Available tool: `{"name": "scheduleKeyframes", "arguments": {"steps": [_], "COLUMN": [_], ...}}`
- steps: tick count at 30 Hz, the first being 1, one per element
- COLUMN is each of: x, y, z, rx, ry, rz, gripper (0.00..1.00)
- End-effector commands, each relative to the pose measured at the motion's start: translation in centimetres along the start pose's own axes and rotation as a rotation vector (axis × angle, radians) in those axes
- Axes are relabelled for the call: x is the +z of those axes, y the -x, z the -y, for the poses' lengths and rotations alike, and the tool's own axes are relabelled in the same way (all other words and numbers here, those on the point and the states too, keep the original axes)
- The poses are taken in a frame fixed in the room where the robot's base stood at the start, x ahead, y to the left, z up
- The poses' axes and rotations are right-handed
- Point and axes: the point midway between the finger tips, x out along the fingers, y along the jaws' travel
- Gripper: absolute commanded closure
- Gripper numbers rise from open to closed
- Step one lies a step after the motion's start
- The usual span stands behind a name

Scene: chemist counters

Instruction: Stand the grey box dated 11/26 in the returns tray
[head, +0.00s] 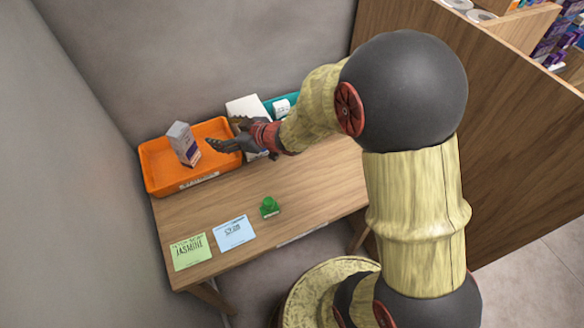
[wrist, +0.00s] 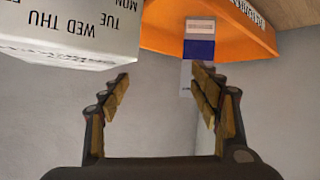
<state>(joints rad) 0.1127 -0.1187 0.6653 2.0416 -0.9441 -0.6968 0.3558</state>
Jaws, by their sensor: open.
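A grey box (head: 183,143) with a blue and orange-red lower part stands roughly upright inside the orange returns tray (head: 151,180), towards its middle. Its date is too small to read. In the wrist view a box with a white and blue face (wrist: 200,27) shows against the orange tray (wrist: 165,38), beyond the fingers. My gripper (head: 222,136) is just right of the box, over the tray's right side, apart from it. In the wrist view my gripper (wrist: 163,72) is open, with nothing between its fingers.
A white weekday-marked organiser (wrist: 75,30) is close to my left finger in the wrist view. A teal tray (head: 270,105) with a white item stands behind my arm. A green note (head: 190,252), a blue card (head: 234,233) and a green object (head: 269,207) lie in front on the counter.

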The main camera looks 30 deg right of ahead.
Motion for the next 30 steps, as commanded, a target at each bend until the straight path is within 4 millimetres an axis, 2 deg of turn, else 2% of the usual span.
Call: {"name": "scheduleKeyframes", "arguments": {"steps": [1, 4, 6, 9, 11, 12, 14, 15, 18, 21, 24, 27, 30], "x": [-1.9, -3.8, -4.5, -4.8, -4.5, -4.2, -3.6, -3.1, -1.9, -1.0, -0.4, -0.1, 0.0], "y": [1.8, 6.2, 9.9, 15.6, 19.0, 21.2, 24.3, 26.2, 30.0, 32.5, 34.0, 34.6, 34.6], "z": [-1.9, -5.1, -6.4, -6.6, -5.8, -4.9, -3.0, -1.6, 2.4, 5.9, 8.1, 9.1, 9.3], "rx": [0.081, 0.245, 0.34, 0.438, 0.473, 0.487, 0.491, 0.484, 0.441, 0.388, 0.348, 0.329, 0.326], "ry": [0.011, -0.01, -0.046, -0.121, -0.176, -0.217, -0.278, -0.317, -0.4, -0.457, -0.486, -0.498, -0.5], "rz": [0.025, 0.112, 0.176, 0.269, 0.326, 0.362, 0.416, 0.449, 0.521, 0.573, 0.604, 0.62, 0.623], "gripper": [0.37, 0.37, 0.37, 0.37, 0.37, 0.37, 0.37, 0.37, 0.37, 0.37, 0.37, 0.37, 0.37]}}
